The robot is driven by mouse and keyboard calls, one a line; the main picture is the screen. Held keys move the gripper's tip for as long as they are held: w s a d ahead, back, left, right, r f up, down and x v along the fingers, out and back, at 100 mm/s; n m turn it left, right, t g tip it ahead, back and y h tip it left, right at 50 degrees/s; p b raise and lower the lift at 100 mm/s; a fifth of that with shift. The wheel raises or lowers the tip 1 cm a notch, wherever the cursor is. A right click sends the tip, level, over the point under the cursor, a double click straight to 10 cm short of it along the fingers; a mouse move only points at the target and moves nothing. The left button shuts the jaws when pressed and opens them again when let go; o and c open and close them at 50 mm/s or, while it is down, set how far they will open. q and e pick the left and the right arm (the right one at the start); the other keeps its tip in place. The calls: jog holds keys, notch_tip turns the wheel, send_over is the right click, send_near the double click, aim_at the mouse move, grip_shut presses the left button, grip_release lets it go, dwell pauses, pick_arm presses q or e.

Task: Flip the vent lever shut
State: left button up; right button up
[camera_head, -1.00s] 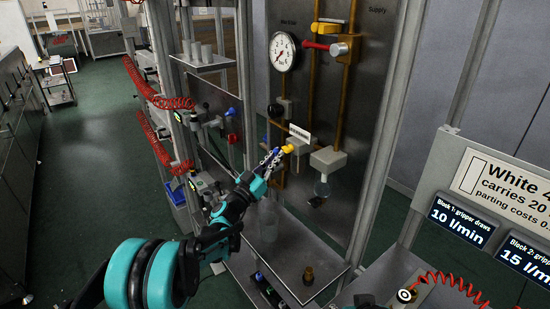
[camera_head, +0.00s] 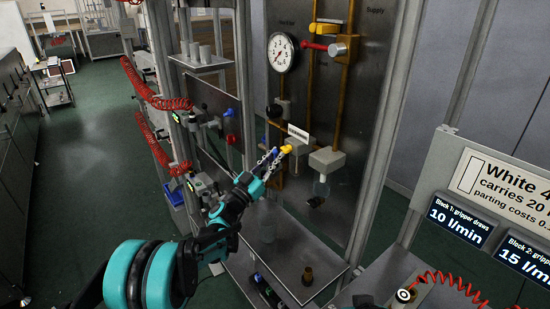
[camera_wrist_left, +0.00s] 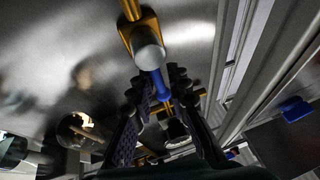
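My left gripper (camera_head: 270,158) reaches up to the fittings low on the metal panel. In the left wrist view, its two dark fingers (camera_wrist_left: 157,92) stand apart on either side of a blue lever (camera_wrist_left: 160,84), which hangs from a round grey valve body (camera_wrist_left: 148,50) on a brass-coloured pipe. I cannot tell whether the fingers touch the lever. No legible mark names the vent lever. My right gripper is not in view.
Above are a round gauge (camera_head: 281,52) and a red lever (camera_head: 320,46) on the panel (camera_head: 365,90). A grey block (camera_head: 327,159) with a clear bowl is just right of my gripper. Metal posts frame the panel. A shelf (camera_head: 290,255) with small items lies below.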

pick_arm(q)
jog(key=v, duration=1.2)
jog(key=s+d+f+n+g+y, duration=0.25)
jog(key=s+g+y, duration=0.35)
jog(key=s, duration=0.8)
jog(key=s+a+f+n+g+y, duration=0.1)
jog(key=s+a+f+n+y, duration=0.2)
jog(key=s+a, duration=0.4)
jog(key=s+a+f+n+g+y, duration=0.2)
jog(key=s+a+f+y, duration=0.4)
jog(key=s, duration=0.6)
jog(key=shift+s+a+n+g, duration=0.3)
jog(key=shift+a+n, duration=0.35)
jog(key=shift+a, duration=0.45)
